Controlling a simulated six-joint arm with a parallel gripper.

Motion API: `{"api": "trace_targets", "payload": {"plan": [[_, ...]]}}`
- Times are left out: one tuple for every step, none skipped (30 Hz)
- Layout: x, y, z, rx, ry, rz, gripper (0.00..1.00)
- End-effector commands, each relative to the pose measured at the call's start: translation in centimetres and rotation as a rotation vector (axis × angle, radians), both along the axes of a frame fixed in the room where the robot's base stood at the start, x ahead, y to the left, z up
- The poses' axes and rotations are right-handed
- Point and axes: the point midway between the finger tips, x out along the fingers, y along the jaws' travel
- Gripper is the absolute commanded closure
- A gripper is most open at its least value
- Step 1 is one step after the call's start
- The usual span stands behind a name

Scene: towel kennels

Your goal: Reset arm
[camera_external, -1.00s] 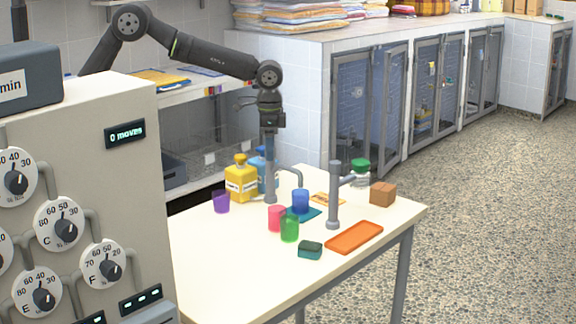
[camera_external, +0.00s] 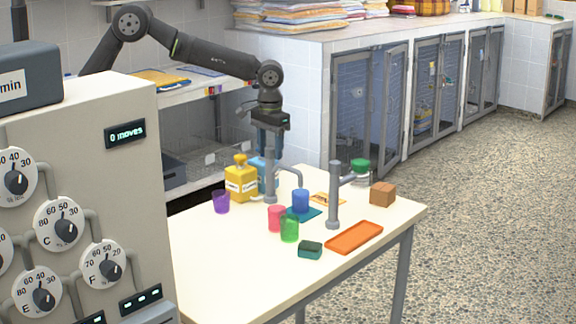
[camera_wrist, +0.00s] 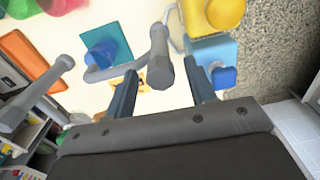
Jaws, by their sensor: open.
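My gripper (camera_external: 270,153) is open and empty, pointing down above the back part of the table. Its two fingers also show in the wrist view (camera_wrist: 160,68), on either side of a grey post (camera_wrist: 160,72) that stands on the table. In the outside view the gripper is above this post (camera_external: 270,188), near a yellow bottle (camera_external: 240,184) and a blue bottle (camera_external: 258,168). I cannot tell the exact gap between the fingertips and the post's top.
The table (camera_external: 235,265) holds purple (camera_external: 221,202), pink (camera_external: 276,218), green (camera_external: 289,229) and blue (camera_external: 300,201) cups. The table's front left is clear.

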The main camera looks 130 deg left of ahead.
Motion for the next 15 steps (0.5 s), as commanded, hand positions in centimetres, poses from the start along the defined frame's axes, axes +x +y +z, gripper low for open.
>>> {"api": "trace_targets", "payload": {"plan": [[0.0,0.01,0.0,-0.001,0.0,0.036,0.5],[0.0,0.01,0.0,0.0,0.0,0.06,0.5],[0.0,0.01,0.0,0.0,0.0,0.093,0.5],[0.0,0.02,0.0,0.0,0.0,0.118,0.5],[0.0,0.02,0.0,0.0,0.0,0.142,0.5],[0.0,0.02,0.0,-0.001,0.0,0.175,0.5],[0.0,0.02,0.0,0.0,0.0,0.198,0.5],[0.0,0.02,0.0,0.0,0.0,0.22,0.5],[0.0,0.02,0.0,-0.001,0.0,0.249,0.5],[0.0,0.02,0.0,0.0,0.0,0.27,0.5],[0.0,0.02,0.0,0.0,0.0,0.289,0.5],[0.0,0.02,0.0,-0.001,0.0,0.313,0.5],[0.0,0.02,0.0,0.0,0.0,0.33,0.5],[0.0,0.03,0.0,0.0,0.0,0.343,0.5],[0.0,0.02,0.0,0.0,0.0,0.361,0.5]]}}
